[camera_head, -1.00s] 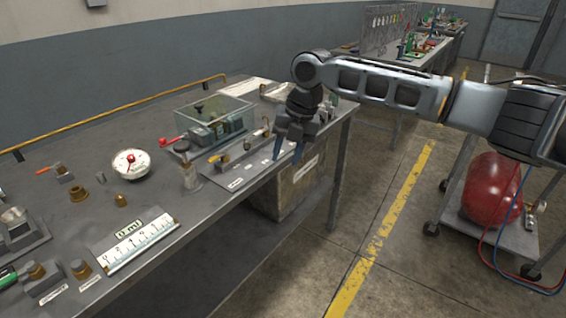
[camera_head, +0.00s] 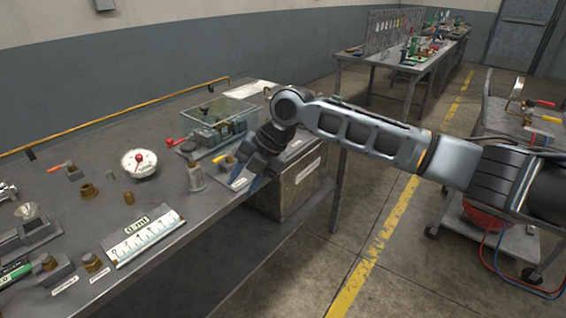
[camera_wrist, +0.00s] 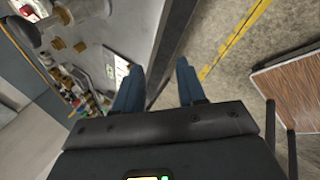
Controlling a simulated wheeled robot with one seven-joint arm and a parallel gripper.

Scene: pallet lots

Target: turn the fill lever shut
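Several small levers stand on the grey bench (camera_head: 100,215), and their labels are too small to read, so I cannot tell which is the fill lever. A red-handled lever (camera_head: 60,167) is at the left. A red-knobbed lever (camera_head: 172,142) stands beside the clear box. A yellow-handled lever (camera_head: 219,158) is on a plate left of my gripper. My gripper (camera_head: 258,184) is at the bench's front edge, pointing down, and hides part of that plate. In the wrist view its two blue fingers (camera_wrist: 158,88) are apart with nothing between them.
A trolley (camera_head: 500,235) stands right, partly behind my arm.

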